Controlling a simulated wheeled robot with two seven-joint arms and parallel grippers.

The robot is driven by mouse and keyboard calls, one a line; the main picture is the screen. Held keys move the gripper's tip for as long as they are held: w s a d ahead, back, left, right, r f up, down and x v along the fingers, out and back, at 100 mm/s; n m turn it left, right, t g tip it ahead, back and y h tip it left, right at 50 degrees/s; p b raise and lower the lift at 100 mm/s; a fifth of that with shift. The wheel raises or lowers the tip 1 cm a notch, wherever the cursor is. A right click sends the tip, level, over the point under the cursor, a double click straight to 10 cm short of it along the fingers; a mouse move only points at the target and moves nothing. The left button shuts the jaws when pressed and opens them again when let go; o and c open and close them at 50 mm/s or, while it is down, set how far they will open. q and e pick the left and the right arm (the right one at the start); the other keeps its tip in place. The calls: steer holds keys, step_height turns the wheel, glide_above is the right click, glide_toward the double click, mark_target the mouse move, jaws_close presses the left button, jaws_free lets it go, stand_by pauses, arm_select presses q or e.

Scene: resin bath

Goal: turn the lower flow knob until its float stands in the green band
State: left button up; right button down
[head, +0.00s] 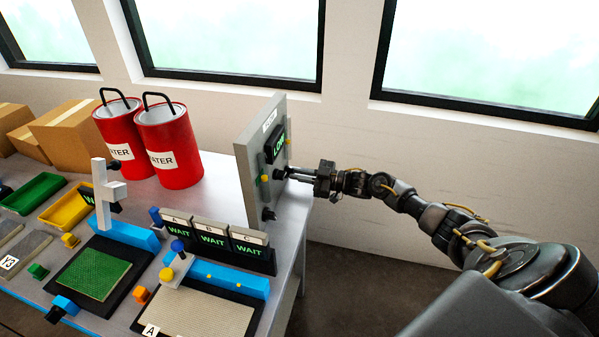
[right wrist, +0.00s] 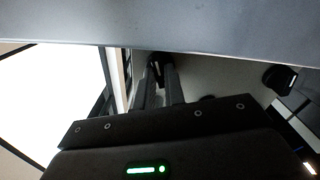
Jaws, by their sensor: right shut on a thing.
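The grey upright panel (head: 248,157) stands at the right end of the bench, seen almost edge-on. A dark screen (head: 275,145) with green letters, apparently "LOW", is on its face. My right gripper (head: 286,173) is shut on a black knob (head: 280,174) below the screen; it also shows in the right wrist view (right wrist: 158,72), jaws around the knob. Another black knob (head: 268,214) sits lower on the panel, and a black knob stands apart at right in the right wrist view (right wrist: 278,78). My left gripper is out of view.
Two red water cans (head: 170,147) stand left of the panel. Three WAIT displays (head: 213,241) and a beige mat (head: 205,313) lie nearer. A white post (head: 101,195), a green mat (head: 92,272) and trays fill the left. Right of the bench is open floor.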

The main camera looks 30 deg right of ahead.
steer(key=m+p, duration=0.2)
steer(key=m, duration=0.3)
steer(key=shift+m, duration=0.3)
steer(key=shift+f, duration=0.1)
stand_by(0.4)
steer(key=c, duration=1.5)
jaws_free()
steer(key=shift+b+v, duration=0.85)
steer(key=shift+v, duration=4.55)
